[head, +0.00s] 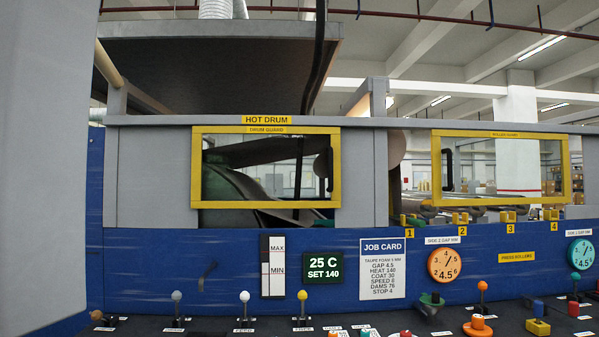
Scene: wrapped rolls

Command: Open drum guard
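The drum guard (196,170) is a yellow-framed window in the grey front of the machine, left of the picture's middle. Its label reads DRUM GUARD, under a HOT DRUM sign (267,119). It sits flush in the panel and looks closed. A dark upright handle (330,170) is at its right side. Through the window a dark curved roller or web shows, partly hidden by the frame. Neither of my grippers is in view.
A similar yellow roller guard (436,168) with a dark handle is to the right. Below are a blue panel (220,255), a job card (383,268), a 25 C display (322,267) and a console with several levers and knobs. A large grey surface (45,150) fills the left edge.

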